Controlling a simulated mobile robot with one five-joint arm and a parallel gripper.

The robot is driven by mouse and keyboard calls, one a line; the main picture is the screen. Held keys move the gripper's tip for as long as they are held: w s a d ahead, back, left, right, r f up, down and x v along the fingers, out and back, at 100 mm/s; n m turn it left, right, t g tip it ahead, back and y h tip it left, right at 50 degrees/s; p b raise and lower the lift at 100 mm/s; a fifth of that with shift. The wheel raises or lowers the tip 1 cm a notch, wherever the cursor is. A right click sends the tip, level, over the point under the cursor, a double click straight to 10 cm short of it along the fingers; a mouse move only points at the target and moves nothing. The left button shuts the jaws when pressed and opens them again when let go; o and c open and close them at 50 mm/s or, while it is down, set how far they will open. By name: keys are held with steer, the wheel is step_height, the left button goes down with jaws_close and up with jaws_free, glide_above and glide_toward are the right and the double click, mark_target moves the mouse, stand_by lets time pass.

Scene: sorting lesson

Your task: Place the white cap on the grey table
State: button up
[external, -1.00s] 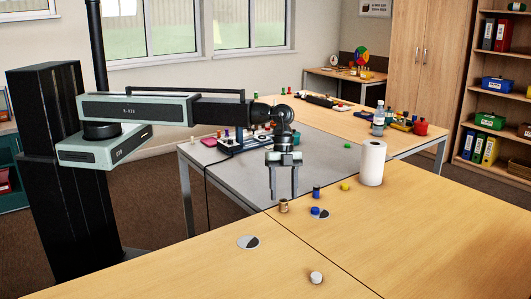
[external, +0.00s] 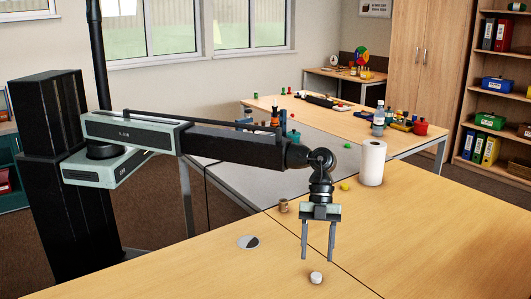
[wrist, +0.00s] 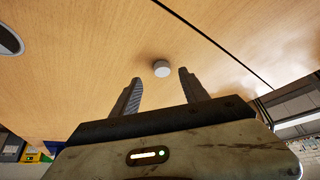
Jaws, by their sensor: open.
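The white cap (external: 316,277) lies on the wooden table (external: 215,275) near the front in the external view. It also shows in the wrist view (wrist: 161,68), just beyond the fingertips and between their lines. My gripper (external: 318,255) is open and empty, pointing down above the wooden table, close to the cap. In the wrist view its two fingers (wrist: 160,75) stand apart with nothing between them. The grey table (external: 262,180) is farther back in the external view, partly hidden behind my arm.
A black-and-white disc (external: 249,242) lies left of the cap. A brown cylinder (external: 284,206) and a yellow cap (external: 345,186) stand behind my gripper. A white paper roll (external: 371,163) stands to the right. The front wooden table is mostly clear.

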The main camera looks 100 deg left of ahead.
mark_target(316, 274)
steer(key=b+x, duration=0.3)
steer(key=x, duration=0.2)
steer(key=shift+w+d+b, duration=0.1)
steer(key=shift+w+b, duration=0.05)
steer(key=shift+b, duration=0.15)
steer(key=shift+r, duration=0.15)
jaws_close()
